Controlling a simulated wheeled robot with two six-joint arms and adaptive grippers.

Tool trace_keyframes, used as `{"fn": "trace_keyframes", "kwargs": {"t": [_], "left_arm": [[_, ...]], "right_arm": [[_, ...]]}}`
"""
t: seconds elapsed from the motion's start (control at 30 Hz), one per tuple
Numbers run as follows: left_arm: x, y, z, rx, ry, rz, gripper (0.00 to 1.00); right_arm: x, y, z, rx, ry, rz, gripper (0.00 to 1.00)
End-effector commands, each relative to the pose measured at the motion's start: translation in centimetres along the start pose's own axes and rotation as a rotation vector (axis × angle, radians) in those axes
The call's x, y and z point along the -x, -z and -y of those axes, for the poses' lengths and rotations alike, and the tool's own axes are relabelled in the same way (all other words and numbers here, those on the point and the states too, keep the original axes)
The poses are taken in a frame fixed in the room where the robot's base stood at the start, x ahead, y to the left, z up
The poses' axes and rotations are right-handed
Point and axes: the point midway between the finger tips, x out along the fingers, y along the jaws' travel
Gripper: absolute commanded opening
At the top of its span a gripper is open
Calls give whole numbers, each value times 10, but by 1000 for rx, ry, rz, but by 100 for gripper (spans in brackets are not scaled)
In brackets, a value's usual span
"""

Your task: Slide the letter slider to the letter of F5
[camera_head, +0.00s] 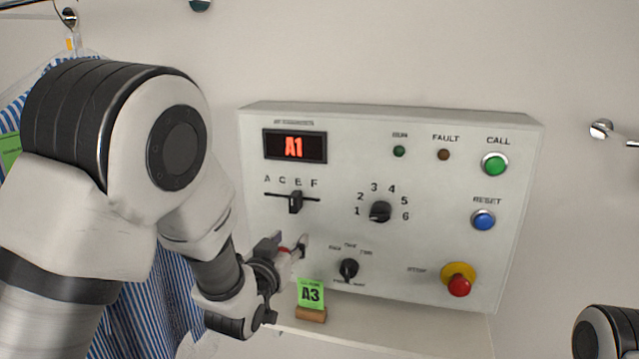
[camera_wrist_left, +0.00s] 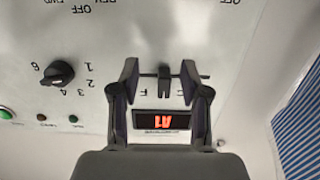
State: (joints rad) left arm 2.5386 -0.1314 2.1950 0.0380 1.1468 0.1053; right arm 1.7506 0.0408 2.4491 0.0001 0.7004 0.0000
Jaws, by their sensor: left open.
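The letter slider (camera_head: 296,201) is a black knob on a horizontal slot under the letters A, C, E, F, and stands at about E. In the left wrist view, which is upside down, the slider knob (camera_wrist_left: 164,82) shows between my two fingertips, with F to one side and C to the other. My left gripper (camera_head: 292,247) is open, just below the slider in the head view; it also shows in the wrist view (camera_wrist_left: 160,74). Contact with the knob cannot be told. The display (camera_head: 295,147) reads A1. My right gripper is out of view.
The control panel (camera_head: 420,130) also carries a number dial (camera_head: 380,212), a lower rotary knob (camera_head: 348,269), green (camera_head: 495,163) and blue (camera_head: 483,219) buttons and a red stop button (camera_head: 459,286). A green A3 card (camera_head: 310,293) stands on the ledge. Striped clothing (camera_head: 150,310) hangs left.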

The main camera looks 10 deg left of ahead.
Motion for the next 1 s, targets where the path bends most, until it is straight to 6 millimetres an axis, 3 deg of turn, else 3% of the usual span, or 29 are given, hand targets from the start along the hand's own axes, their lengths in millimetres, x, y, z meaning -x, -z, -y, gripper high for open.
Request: {"fn": "trace_keyframes", "kwargs": {"t": [0.03,0.1,0.17,0.6,0.87,0.9,1.0], "left_arm": [[3,30,-2,-7,-3,-41,46],[5,49,-3,-10,-4,-73,46],[4,56,-3,-10,-4,-84,46],[-66,61,-3,-9,-3,-81,46],[-72,59,-3,-10,-3,-81,46],[-72,59,-3,-10,-3,-81,42],[-72,59,-3,-10,-3,-81,7]], "right_arm": [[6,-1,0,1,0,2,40],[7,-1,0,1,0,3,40],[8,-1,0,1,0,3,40],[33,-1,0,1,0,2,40],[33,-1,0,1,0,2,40],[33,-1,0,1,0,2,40],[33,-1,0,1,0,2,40]]}}
